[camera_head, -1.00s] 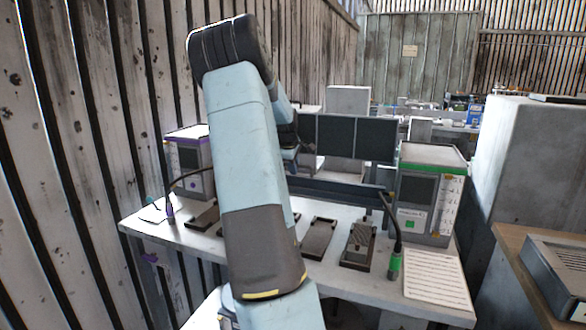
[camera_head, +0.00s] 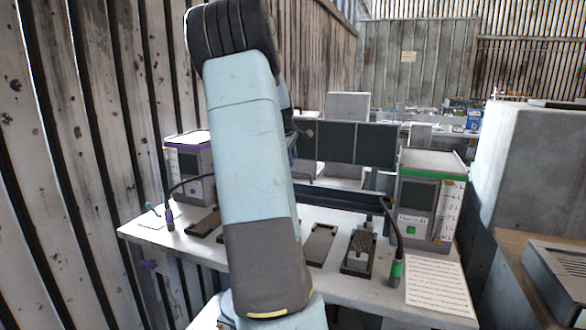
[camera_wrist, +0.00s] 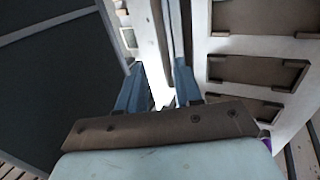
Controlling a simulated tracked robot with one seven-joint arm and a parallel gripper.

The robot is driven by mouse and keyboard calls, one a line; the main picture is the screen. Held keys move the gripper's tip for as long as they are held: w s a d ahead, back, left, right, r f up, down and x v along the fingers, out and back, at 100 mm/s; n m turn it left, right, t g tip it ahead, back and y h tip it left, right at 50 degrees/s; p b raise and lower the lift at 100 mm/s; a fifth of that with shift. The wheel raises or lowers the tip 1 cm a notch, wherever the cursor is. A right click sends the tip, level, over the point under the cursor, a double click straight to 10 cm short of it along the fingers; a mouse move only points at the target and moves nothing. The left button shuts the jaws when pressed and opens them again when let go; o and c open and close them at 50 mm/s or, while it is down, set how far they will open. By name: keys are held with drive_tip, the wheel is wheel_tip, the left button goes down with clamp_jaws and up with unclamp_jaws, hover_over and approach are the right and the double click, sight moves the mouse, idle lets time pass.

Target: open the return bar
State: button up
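A long dark bar (camera_head: 340,198), which looks like the return bar, runs along the back of the white bench, below dark panels. My arm hides its left part. In the wrist view a narrow blue-grey strip (camera_wrist: 179,32) lies beyond the fingers; it may be the same bar. My gripper (camera_wrist: 159,88) has its two blue fingers apart, with a bright gap and nothing held between them. I cannot tell whether either finger touches the bar. In the head view my gripper is mostly hidden behind my arm.
Dark panels (camera_head: 357,144) stand behind the bar. A green-topped unit (camera_head: 427,200) stands right, a purple-marked unit (camera_head: 188,165) left. Shallow dark trays (camera_head: 320,246) and a white sheet (camera_head: 437,283) lie on the bench (camera_head: 290,262). A plank wall (camera_head: 95,130) is close on the left.

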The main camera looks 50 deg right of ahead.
drive_tip(key=v, duration=0.5)
drive_tip(key=shift+s+a+r, duration=0.1)
drive_tip(key=shift+a+r, duration=0.05)
drive_tip(key=shift+r, duration=0.2)
drive_tip(key=s+a+r+m+t+y, duration=0.1)
drive_tip(key=s+a+r+y, duration=0.15)
drive_tip(key=a, duration=1.15)
drive_tip(key=s+a+r+m+t+y, duration=0.15)
drive_tip(key=s+a, duration=0.25)
drive_tip(key=a, duration=1)
drive_tip(key=s+a+f+m, duration=0.1)
drive_tip(key=s+a+f, duration=0.2)
drive_tip(key=s+a, duration=0.5)
drive_tip(key=s+a+f+m+t, duration=0.1)
drive_tip(key=s+a+f, duration=0.2)
drive_tip(key=s+a, duration=0.6)
drive_tip(key=shift+a+y, duration=0.4)
drive_tip(key=shift+a, duration=0.45)
